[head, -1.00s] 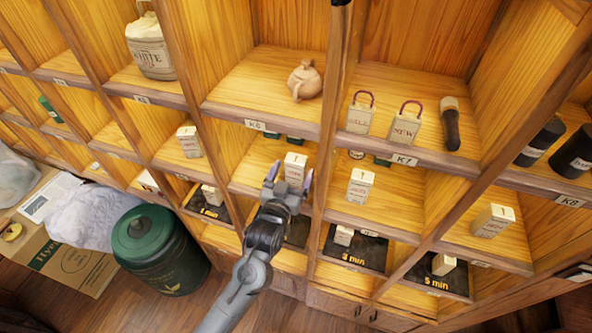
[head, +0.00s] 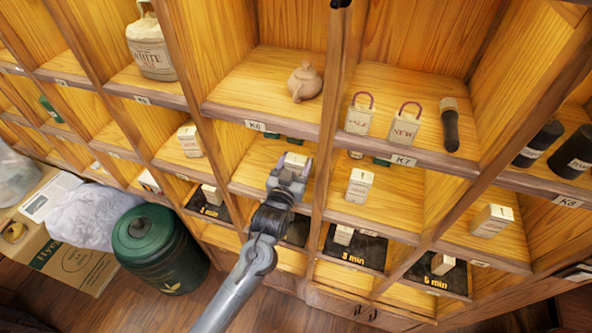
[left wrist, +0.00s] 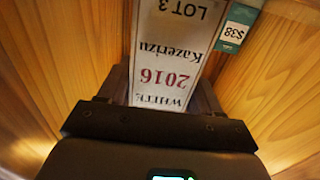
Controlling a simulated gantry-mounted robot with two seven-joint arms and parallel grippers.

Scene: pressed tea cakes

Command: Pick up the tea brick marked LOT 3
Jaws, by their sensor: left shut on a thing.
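The tea brick marked LOT 3 (left wrist: 172,55) fills the middle of the left wrist view, its label upside down, reading also "Kazerizu", "2016" and "WHITE". In the head view its pale top (head: 297,158) shows just beyond my left gripper (head: 289,172), in the cubby below the K6 tag. My left gripper is shut on the brick, with dark fingers along both sides. The arm hides most of the brick in the head view. Whether its base touches the shelf cannot be told. My right gripper is not in view.
Similar pale bricks stand in cubbies to the left (head: 190,140) and right (head: 359,186). A wooden divider (head: 318,170) runs close on the right. A clay teapot (head: 305,82) sits above. A $38 price tag (left wrist: 237,28) is beside the brick. A dark "3 min" tray (head: 372,250) lies lower right.

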